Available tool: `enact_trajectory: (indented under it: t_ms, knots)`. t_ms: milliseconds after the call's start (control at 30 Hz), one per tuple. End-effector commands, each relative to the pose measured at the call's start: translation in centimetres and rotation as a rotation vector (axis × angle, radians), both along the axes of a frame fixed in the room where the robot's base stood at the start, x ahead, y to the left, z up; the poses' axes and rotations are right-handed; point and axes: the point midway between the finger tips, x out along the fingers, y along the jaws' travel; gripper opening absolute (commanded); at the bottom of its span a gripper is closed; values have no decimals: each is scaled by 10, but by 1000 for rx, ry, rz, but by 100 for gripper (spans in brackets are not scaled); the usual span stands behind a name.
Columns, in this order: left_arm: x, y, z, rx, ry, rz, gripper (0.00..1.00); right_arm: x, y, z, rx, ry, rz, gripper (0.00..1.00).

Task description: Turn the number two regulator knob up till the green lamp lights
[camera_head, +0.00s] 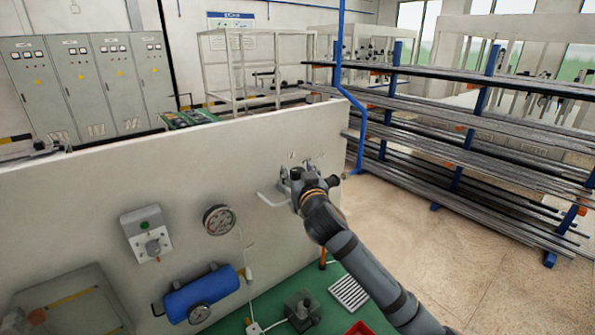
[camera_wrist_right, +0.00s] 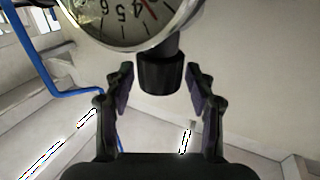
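A regulator with a black knob (camera_wrist_right: 161,74) and a round white gauge (camera_wrist_right: 125,18) with a red needle shows in the right wrist view. My right gripper (camera_wrist_right: 159,85) is open, its fingers either side of the knob with gaps; I see no contact. In the head view, my right gripper (camera_head: 300,183) is at the right end of the pale panel (camera_head: 90,200) and hides most of the regulator. My left gripper is not in view.
A second gauge (camera_head: 219,220) and a blue tank (camera_head: 187,298) are left of my right arm. A green surface (camera_head: 350,292) lies below with a small grey block (camera_head: 302,309). A blue rack of long bars (camera_head: 450,140) stands at the right, with bare floor before it.

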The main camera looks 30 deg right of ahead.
Motion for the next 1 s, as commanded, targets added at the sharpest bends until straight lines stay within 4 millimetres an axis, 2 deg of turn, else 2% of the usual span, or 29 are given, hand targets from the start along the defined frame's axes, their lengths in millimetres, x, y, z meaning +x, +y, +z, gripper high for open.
enact_trajectory:
  t_ms: [33, 167, 300, 467, 667, 1000]
  knots:
    - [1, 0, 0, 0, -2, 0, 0, 0, 0, 0, 0, 0, 0, 44]
    - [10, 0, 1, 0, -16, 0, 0, 0, 0, 0, 0, 0, 0, 26]
    - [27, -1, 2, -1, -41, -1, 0, 0, 0, 0, 0, 0, 0, 7]
    - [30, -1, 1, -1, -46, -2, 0, 0, 0, -1, 2, -1, -7, 6]
    - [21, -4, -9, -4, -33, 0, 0, 1, 1, -3, 9, -3, -68, 6]
    - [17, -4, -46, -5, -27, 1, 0, 1, 3, -6, 13, -2, -322, 6]
